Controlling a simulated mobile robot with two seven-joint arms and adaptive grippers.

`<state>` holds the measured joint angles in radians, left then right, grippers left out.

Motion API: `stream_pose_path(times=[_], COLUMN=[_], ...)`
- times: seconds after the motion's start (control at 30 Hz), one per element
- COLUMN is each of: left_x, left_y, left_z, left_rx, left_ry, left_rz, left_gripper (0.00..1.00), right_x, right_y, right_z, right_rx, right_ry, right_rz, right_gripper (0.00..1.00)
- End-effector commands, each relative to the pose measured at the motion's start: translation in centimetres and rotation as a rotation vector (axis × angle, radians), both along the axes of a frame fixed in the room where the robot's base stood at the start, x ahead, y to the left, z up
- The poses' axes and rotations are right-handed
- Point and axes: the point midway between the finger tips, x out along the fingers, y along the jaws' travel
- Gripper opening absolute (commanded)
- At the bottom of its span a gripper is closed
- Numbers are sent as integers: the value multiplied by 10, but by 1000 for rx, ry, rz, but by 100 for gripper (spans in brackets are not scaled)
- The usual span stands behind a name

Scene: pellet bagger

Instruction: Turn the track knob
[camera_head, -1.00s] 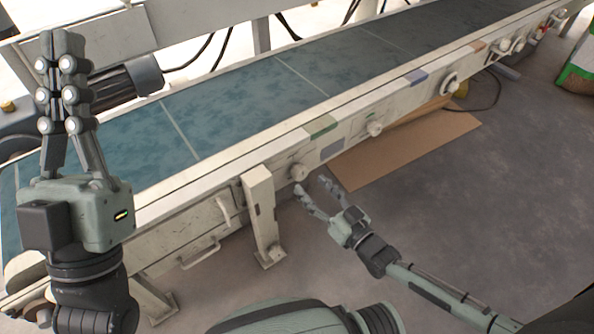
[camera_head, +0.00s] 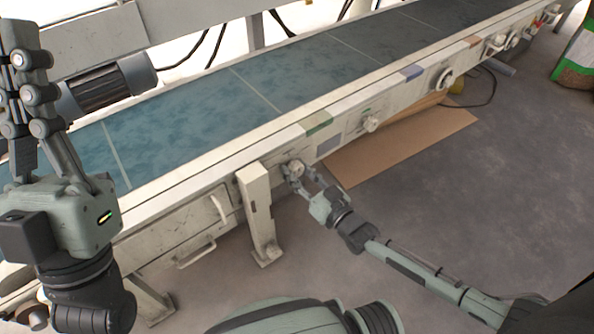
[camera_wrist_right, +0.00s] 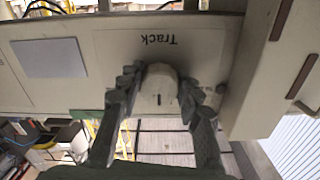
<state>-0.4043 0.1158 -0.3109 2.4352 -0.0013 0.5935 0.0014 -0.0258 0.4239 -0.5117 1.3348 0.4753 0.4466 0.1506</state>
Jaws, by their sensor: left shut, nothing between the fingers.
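The track knob (camera_head: 296,169) is a pale round knob on the front rail of the conveyor. In the right wrist view the knob (camera_wrist_right: 158,92) sits under the word "Track", printed upside down there, and has a short dark mark on its face. My right gripper (camera_head: 300,175) is at the knob, with one finger on each side of it. In the wrist view its fingertips (camera_wrist_right: 160,92) flank the knob closely; whether both touch it is hard to tell. My left gripper (camera_head: 22,50) is raised over the conveyor's left end, its fingers together and empty.
The blue belt (camera_head: 290,80) runs behind the rail. Other knobs (camera_head: 371,122) sit further right along it. A support leg (camera_head: 258,210) stands just left of my right gripper. Cardboard (camera_head: 400,150) lies on the floor, and open floor spreads at the right.

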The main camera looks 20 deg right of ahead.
Motion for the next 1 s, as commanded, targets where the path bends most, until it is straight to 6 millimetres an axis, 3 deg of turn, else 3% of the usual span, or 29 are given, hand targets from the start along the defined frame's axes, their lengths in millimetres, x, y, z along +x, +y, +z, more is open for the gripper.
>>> stream_pose_path(times=[0.13,0.47,1.0], left_x=[0,0,-3], left_y=[0,0,1], left_z=[0,0,1], left_rx=[0,0,-6], left_ry=[0,0,-17], left_rz=[0,0,0], left_gripper=[0,0,0], right_x=[0,0,-1], right_y=[0,0,1], right_z=[0,0,0], right_rx=[0,68,393], right_ry=[0,25,144], right_rz=[0,0,0], right_gripper=[6,6,6])
